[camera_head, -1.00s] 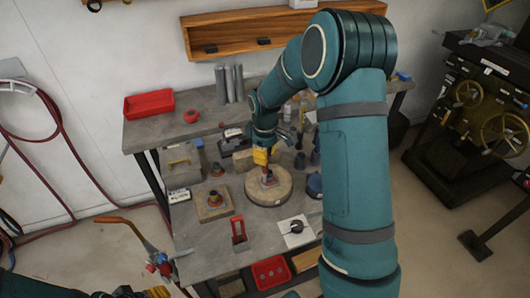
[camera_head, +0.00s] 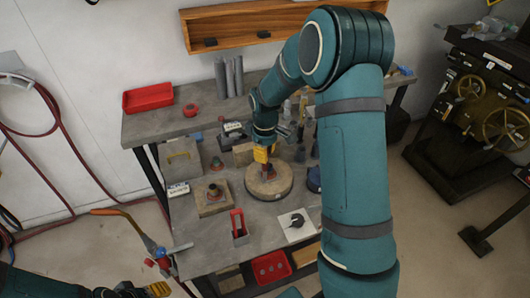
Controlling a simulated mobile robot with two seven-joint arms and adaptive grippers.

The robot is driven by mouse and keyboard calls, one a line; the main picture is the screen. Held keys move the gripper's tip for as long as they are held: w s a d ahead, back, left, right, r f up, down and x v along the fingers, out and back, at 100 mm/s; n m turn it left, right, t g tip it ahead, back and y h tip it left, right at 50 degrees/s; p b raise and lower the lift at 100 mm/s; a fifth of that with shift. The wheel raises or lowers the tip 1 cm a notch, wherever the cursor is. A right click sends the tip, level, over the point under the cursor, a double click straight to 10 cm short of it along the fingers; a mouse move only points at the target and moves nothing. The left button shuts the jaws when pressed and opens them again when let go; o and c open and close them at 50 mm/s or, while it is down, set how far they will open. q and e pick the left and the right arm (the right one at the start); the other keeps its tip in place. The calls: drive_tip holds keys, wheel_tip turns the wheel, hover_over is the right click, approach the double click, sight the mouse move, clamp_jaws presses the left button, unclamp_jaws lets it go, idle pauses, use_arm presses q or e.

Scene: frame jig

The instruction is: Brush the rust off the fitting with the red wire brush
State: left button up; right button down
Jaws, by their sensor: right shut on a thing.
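My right gripper (camera_head: 262,155) has yellow fingers and is shut on a small reddish tool (camera_head: 268,171), apparently the red wire brush. It holds it upright over the round pale block (camera_head: 283,190) on the bench. The tool's lower end is at the middle of the block; the fitting there is mostly hidden, and I cannot tell whether the two touch. Another dark, rust-coloured fitting (camera_head: 213,190) stands on a square wooden board to the left. My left gripper (camera_head: 158,289) is at the bottom left edge, partly cut off, and its opening is unclear.
A red open holder (camera_head: 238,226) stands near the bench front, with a white card (camera_head: 295,225) to its right. A red tray (camera_head: 271,267) sits lower down. A grey box (camera_head: 181,160) is at left. My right arm hides the bench's right side.

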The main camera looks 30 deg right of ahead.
drive_tip(key=shift+f+b, duration=0.3)
drive_tip(key=shift+f, duration=0.15)
idle(0.3)
drive_tip(key=shift+w+d, duration=0.2)
drive_tip(key=shift+w, duration=0.6)
drive_tip(key=shift+w+d, duration=0.2)
drive_tip(key=shift+w, duration=0.65)
drive_tip(key=shift+w+d, duration=0.2)
drive_tip(key=shift+w, duration=0.6)
drive_tip(key=shift+s, duration=0.1)
drive_tip(key=shift+s+a, duration=0.2)
drive_tip(key=shift+s, duration=0.6)
drive_tip(key=shift+s+a, duration=0.25)
drive_tip(key=shift+s, duration=0.6)
drive_tip(key=shift+s+a, duration=0.2)
drive_tip(key=shift+s, duration=0.6)
drive_tip(key=shift+w, duration=0.15)
